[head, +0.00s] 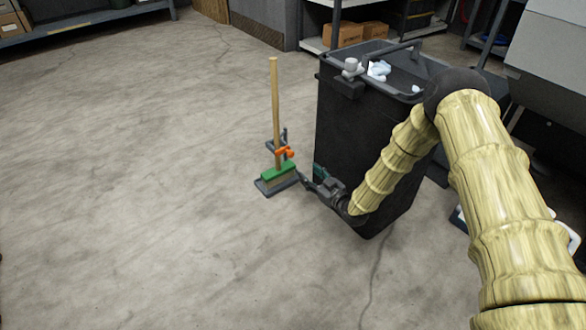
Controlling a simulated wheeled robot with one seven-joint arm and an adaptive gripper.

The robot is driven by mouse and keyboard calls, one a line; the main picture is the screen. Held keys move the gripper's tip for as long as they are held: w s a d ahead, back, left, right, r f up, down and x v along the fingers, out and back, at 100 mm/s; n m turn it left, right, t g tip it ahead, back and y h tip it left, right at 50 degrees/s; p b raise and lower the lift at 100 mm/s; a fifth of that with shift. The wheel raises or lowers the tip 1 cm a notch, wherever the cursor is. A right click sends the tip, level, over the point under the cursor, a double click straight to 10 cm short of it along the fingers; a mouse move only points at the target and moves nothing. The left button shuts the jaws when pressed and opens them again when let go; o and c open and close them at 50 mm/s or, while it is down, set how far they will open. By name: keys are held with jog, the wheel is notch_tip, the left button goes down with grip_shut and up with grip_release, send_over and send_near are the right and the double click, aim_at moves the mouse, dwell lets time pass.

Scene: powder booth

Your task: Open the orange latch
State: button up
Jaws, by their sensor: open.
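The orange latch (285,152) is a small bright piece on a grey fitting (275,146) beside the wooden broom handle (274,100), just above the green broom head (278,170). It is too small to tell its exact position. My gripper (308,178) is open, low in front of the black bin, to the right of the broom head and below and right of the latch. It appears apart from the latch, with nothing visible between its fingers.
A large black bin (345,140) with crumpled white waste stands behind my gripper and arm. The broom stands upright at a grey dustpan (270,186). Shelving with cardboard boxes (343,35) is at the back. The concrete floor (130,190) on the left is clear.

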aim_at(292, 155)
jog(key=shift+n+t+y, duration=0.3)
jog(key=shift+n+y, duration=0.1)
jog(key=b+x, duration=0.2)
jog(key=x, duration=0.1)
jog(key=b+x, duration=0.3)
jog(key=x, duration=0.1)
jog(key=d+b+x, duration=0.1)
jog(key=b+x, duration=0.1)
jog(key=x, duration=0.2)
jog(key=shift+w+f, duration=0.35)
jog(key=shift+f, duration=0.05)
jog(key=shift+b+x, duration=0.6)
jog(key=shift+x, duration=0.25)
jog(key=shift+r, duration=0.15)
grip_shut()
